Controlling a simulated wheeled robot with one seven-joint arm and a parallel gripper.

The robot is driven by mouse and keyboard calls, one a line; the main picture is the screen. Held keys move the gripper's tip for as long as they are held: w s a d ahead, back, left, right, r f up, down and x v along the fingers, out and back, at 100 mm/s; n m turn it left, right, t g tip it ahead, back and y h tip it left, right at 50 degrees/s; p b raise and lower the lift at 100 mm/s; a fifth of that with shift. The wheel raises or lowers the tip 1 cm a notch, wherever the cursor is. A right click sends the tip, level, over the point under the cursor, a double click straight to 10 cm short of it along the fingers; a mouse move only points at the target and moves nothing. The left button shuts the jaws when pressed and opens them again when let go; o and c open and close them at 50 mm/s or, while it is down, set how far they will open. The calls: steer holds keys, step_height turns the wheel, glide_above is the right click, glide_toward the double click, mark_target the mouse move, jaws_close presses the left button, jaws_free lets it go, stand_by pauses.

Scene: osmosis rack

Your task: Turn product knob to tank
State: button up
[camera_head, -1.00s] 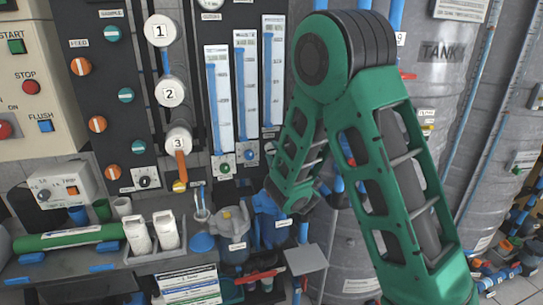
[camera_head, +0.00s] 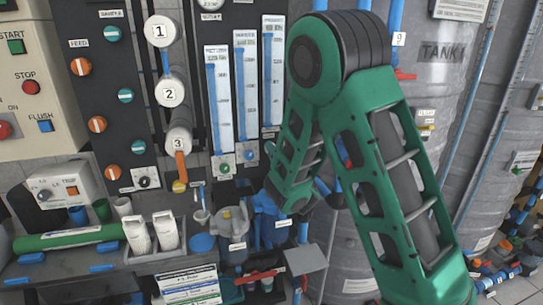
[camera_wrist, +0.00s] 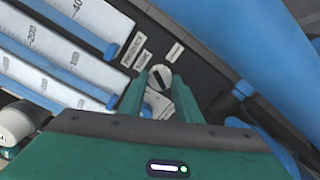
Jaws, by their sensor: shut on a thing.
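The product knob (camera_wrist: 160,78) shows in the wrist view as a small pale round dial with a dark bar across it, on the dark panel. My gripper (camera_wrist: 161,86) has its two green fingers on either side of it, shut on it. Small white labels (camera_wrist: 143,60) sit just above the knob; their text is too blurred to read surely. In the head view my green arm hides the knob and my fingertips.
White flow gauges (camera_head: 245,95) stand left of my arm, with a green knob (camera_head: 223,168) and a blue knob (camera_head: 250,158) below. In the wrist view a thick blue pipe (camera_wrist: 235,45) runs close on the right. Grey tanks (camera_head: 440,120) stand behind.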

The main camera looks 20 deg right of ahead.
steer(key=n, duration=0.5)
steer(key=shift+f+n, duration=0.15)
steer(key=shift+n, duration=0.25)
steer(key=shift+s, duration=0.1)
stand_by(0.3)
steer(key=o, duration=1)
steer(key=shift+d, duration=0.1)
steer(key=shift+o, duration=0.3)
